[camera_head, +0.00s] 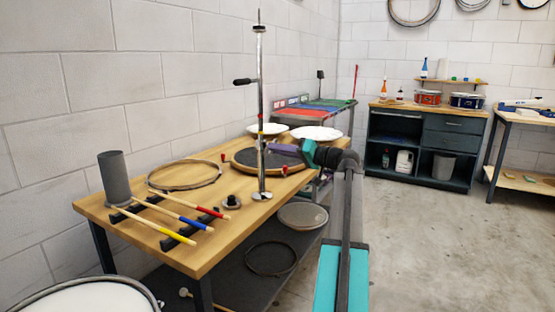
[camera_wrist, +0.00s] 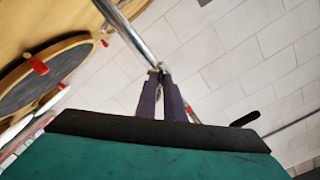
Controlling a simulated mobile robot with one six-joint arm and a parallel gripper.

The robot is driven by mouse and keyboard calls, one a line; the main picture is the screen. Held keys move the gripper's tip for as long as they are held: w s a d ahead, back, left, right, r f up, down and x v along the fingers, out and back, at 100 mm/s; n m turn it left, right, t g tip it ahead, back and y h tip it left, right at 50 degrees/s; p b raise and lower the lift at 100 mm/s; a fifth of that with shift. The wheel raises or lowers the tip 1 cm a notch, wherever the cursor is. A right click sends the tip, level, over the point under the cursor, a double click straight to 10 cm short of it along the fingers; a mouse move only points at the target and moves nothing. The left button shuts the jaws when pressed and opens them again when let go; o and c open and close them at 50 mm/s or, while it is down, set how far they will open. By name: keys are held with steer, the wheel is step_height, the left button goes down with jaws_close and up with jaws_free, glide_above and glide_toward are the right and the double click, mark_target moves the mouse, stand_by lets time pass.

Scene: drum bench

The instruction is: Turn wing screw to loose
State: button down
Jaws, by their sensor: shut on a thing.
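A chrome stand (camera_head: 261,100) rises upright from the wooden bench. In the wrist view its shiny tube (camera_wrist: 125,28) runs in from the top left to my fingertips. My gripper (camera_head: 268,146) reaches the tube from the right, a little above the bench. In the wrist view my gripper (camera_wrist: 162,78) has its two dark fingers closed at a small brassy fitting on the tube, the wing screw (camera_wrist: 155,69). The fingers cover most of the screw, so its turn angle cannot be told.
A black-gripped side arm (camera_head: 243,81) sticks out left, higher on the stand. The bench (camera_head: 205,253) also holds drumsticks (camera_head: 172,217), a grey cylinder (camera_head: 115,178), a hoop (camera_head: 184,174) and a round drum with red fittings (camera_head: 241,160). Floor to the right is clear.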

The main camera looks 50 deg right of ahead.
steer(key=shift+f+n+b, duration=0.2)
steer(key=shift+n+b, duration=1.2)
steer(key=shift+n, duration=0.2)
steer(key=c, duration=1.9)
jaws_free()
steer(key=shift+r, duration=0.1)
steer(key=shift+o, duration=0.2)
steer(key=shift+s+d, duration=0.1)
steer(key=shift+s, duration=0.05)
steer(key=p+v, duration=0.2)
steer(key=v, duration=1.1)
steer(key=shift+s, duration=0.3)
